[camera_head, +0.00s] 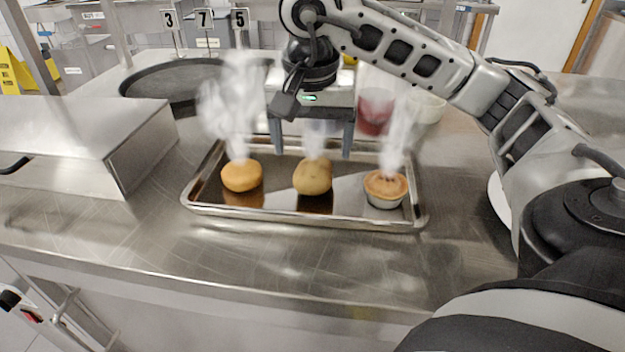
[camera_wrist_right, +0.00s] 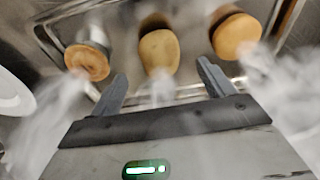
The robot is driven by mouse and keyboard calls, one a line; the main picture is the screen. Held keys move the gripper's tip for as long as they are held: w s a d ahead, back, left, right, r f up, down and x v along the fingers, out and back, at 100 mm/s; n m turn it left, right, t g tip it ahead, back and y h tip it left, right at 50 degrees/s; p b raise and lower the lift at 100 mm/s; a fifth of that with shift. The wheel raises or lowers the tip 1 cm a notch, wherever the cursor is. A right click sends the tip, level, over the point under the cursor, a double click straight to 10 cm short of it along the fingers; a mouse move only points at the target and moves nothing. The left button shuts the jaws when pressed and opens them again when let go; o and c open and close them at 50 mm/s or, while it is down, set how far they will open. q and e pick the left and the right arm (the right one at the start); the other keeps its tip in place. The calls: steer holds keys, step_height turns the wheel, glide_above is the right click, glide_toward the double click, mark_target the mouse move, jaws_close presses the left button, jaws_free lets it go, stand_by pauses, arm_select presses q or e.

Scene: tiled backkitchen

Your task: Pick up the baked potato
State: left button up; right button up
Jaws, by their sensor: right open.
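The baked potato (camera_head: 312,177) is brown and oval and sits in the middle of a metal baking tray (camera_head: 300,213), with steam rising from it. In the right wrist view the potato (camera_wrist_right: 159,52) lies between and just beyond the two fingertips. My right gripper (camera_head: 313,150) is open and empty above the tray, behind the potato in the head view, pointing down. In the right wrist view the gripper's fingers (camera_wrist_right: 164,78) are spread apart and do not touch the potato. My left gripper is not in view.
A round bun (camera_head: 241,176) sits left of the potato and a small pie in a tin (camera_head: 385,188) sits right, both steaming. A metal box (camera_head: 90,140) stands at left, a dark round pan (camera_head: 170,84) behind. A red container (camera_head: 374,112) stands behind the tray. The front counter is clear.

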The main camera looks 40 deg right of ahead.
mark_target(313, 164)
steer(key=shift+w+d+f, duration=0.15)
steer(key=shift+d+f, duration=0.05)
steer(key=shift+f, duration=0.9)
steer(key=shift+w+d+f, duration=0.15)
steer(key=shift+f, duration=0.9)
steer(key=shift+w+d+f, duration=0.15)
steer(key=shift+d+f, duration=0.05)
steer(key=shift+f, duration=0.9)
steer(key=c, duration=1.1)
